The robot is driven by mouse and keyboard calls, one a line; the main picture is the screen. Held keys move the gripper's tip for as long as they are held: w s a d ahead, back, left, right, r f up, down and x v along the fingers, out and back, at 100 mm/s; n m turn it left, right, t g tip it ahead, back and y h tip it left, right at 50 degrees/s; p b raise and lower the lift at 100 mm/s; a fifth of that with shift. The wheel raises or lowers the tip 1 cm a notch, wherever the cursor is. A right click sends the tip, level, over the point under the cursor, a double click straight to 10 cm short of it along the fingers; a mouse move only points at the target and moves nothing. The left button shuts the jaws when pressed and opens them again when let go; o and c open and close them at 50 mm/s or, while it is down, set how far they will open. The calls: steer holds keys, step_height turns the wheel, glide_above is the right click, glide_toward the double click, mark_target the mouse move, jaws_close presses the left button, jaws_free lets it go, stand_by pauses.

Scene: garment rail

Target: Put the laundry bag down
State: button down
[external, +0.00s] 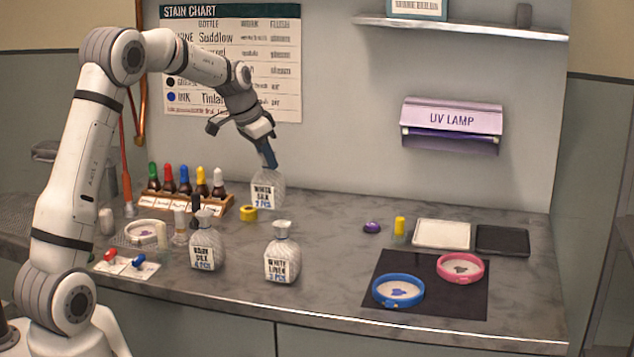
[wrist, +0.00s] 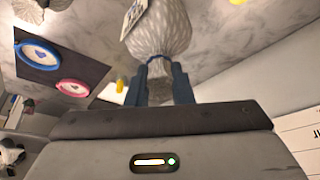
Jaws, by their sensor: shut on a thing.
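A pale, patterned laundry bag labelled "WHITE SILK 2 PCS" (external: 267,190) hangs upright below my gripper (external: 267,158), toward the back of the counter. My gripper is shut on its gathered neck. In the wrist view the bag's rounded body (wrist: 165,35) lies beyond the two blue fingers (wrist: 158,82), with its neck between them. Its base is close to the counter (external: 330,215); I cannot tell whether it touches.
Two similar bags, one labelled "WHITE LINEN" (external: 282,255) and another (external: 205,243), stand in front. A dropper bottle rack (external: 190,205) and yellow tape roll (external: 248,213) are left of the held bag. Blue (external: 398,291) and pink (external: 460,268) hoops lie right. Counter between is clear.

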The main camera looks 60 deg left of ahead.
mark_target(267, 193)
step_height(267, 193, down, 9)
steer(key=shift+f+p, duration=0.1)
steer(key=shift+p, duration=0.55)
steer(key=shift+f, duration=0.3)
steer(key=shift+f+b, duration=0.15)
steer(key=shift+b, duration=0.15)
steer(key=c, duration=1.3)
jaws_free()
steer(key=shift+s+r, duration=0.1)
steer(key=shift+r, duration=0.4)
steer(key=b+v, duration=0.1)
steer(key=v, duration=1)
steer(key=shift+s+r, duration=0.1)
steer(key=shift+r, duration=0.15)
